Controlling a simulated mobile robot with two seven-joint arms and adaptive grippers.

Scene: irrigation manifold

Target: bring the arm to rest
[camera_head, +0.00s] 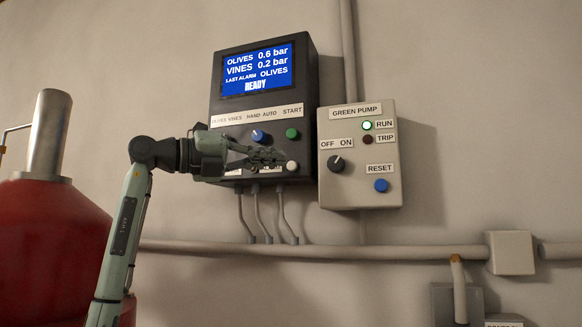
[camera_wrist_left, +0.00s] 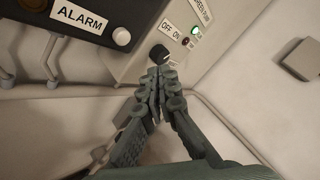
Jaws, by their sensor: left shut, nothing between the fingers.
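My left gripper (camera_head: 280,157) is shut and empty, in front of the lower part of the dark control panel (camera_head: 220,95) in the head view. Its forearm rises from the lower left and bends right at the wrist. In the left wrist view my left gripper (camera_wrist_left: 158,75) has its fingertips together, below the black knob (camera_wrist_left: 159,54) of the green pump box; I cannot tell whether they touch anything. The gripper hides part of the dark panel's lower controls. My right gripper is in neither view.
The panel's screen (camera_head: 258,70) reads READY. The green pump box (camera_head: 380,215) on the right has its RUN lamp (camera_head: 367,125) lit green. A red tank (camera_head: 50,240) stands at left. A pipe (camera_head: 380,252) runs along the wall below.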

